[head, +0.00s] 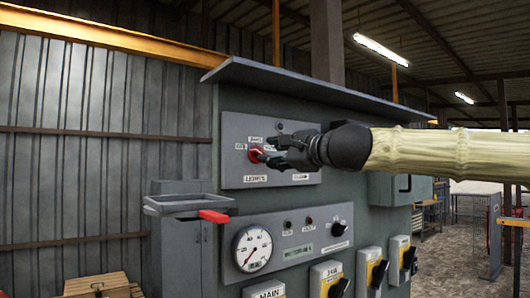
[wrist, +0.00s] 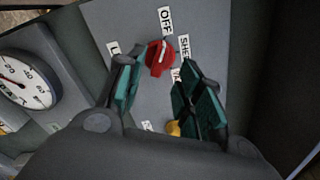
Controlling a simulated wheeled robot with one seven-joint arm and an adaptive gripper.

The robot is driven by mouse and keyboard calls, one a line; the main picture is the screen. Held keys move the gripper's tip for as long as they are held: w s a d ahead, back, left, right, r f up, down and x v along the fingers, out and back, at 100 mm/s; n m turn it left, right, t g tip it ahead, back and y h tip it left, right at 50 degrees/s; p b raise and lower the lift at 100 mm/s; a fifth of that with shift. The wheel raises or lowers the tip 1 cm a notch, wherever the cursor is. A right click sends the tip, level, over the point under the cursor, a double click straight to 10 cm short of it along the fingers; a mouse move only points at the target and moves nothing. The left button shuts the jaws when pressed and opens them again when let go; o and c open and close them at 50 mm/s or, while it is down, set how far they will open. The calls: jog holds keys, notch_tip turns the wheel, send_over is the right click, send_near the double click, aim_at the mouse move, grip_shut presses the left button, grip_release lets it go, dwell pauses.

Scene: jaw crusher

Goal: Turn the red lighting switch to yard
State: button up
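The red lighting switch (wrist: 160,58) is a round red knob on a grey panel; it also shows in the head view (head: 256,153), partly behind my fingers. In the wrist view, its pale mark appears to point toward the OFF label (wrist: 165,20). The SHED label (wrist: 184,47) is beside it, and a third label (wrist: 176,75) is mostly hidden by my right finger. My gripper (wrist: 158,68) is open, its fingers apart on either side of the knob's near part; it also shows in the head view (head: 271,154). I cannot tell whether they touch the knob.
A lower panel holds a round gauge (head: 252,249), small lamps and a black knob (head: 338,229). Several yellow-plated switch boxes (head: 326,279) stand below. A grey tray (head: 188,203) with a red part (head: 213,216) juts out at left. A hood (head: 300,87) overhangs the panel.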

jog(key=shift+p+x, duration=0.55)
jog(key=shift+x, duration=1.65)
jog(key=shift+c, duration=0.4)
grip_shut()
